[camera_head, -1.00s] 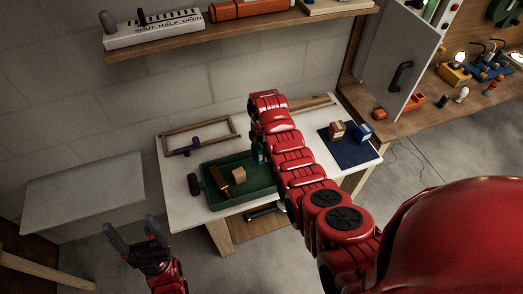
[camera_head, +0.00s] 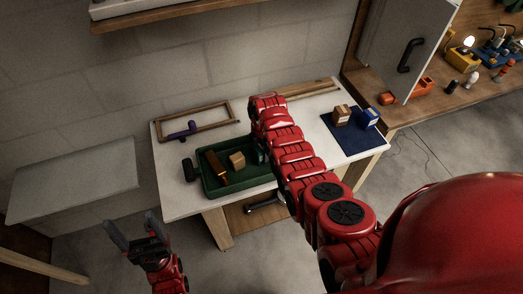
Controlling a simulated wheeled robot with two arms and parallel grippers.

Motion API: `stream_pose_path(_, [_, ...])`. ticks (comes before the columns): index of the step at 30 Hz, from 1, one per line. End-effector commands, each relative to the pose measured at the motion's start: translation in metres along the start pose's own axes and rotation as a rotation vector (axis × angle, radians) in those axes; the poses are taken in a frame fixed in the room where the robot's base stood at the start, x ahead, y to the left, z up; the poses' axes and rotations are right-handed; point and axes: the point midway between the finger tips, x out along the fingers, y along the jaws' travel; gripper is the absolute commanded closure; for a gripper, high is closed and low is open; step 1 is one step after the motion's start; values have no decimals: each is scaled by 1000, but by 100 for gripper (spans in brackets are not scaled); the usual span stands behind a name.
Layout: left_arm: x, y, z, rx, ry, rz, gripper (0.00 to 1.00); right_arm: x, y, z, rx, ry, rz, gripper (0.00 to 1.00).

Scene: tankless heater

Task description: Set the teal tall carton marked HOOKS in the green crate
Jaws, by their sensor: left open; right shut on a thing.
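The green crate (camera_head: 240,189) stands on the white table, with a brown-handled tool (camera_head: 215,165) and a tan block (camera_head: 237,160) inside. A small teal patch, which I take as the teal tall carton (camera_head: 262,152), shows at the crate's right end. My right arm hides most of it, and the HOOKS mark cannot be read. My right gripper (camera_head: 260,142) is mostly hidden behind its own arm and is shut on the carton. I cannot tell whether the carton touches the crate floor. My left gripper (camera_head: 137,232) is open and empty, in front of the table's left side.
A wooden frame (camera_head: 194,106) and a purple piece (camera_head: 180,132) lie behind the crate. A dark cylinder (camera_head: 189,170) sits at its left. A blue mat (camera_head: 350,144) at the right bears a tan box (camera_head: 341,115) and a blue box (camera_head: 369,118). A shelf (camera_head: 160,16) hangs above.

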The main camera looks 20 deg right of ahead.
Motion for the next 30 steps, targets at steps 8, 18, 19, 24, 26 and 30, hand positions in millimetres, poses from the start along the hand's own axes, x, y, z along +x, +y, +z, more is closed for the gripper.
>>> stream_pose_path(8, [0,0,0,0,0,0,21,-1,0,0,0,0,0,97])
stream_pose_path(18, [-3,0,0,0,0,0,21,4,0,0,0,0,0,97])
stream_pose_path(19, [-4,0,1,0,0,0,21,4,0,0,0,0,0,97])
stream_pose_path(24, [-6,0,1,0,0,0,21,6,0,0,0,0,0,97])
stream_pose_path(26, [-6,0,1,0,0,0,21,7,0,0,0,0,0,97])
stream_pose_path(30, [-8,0,1,0,0,0,21,10,0,0,0,0,0,97])
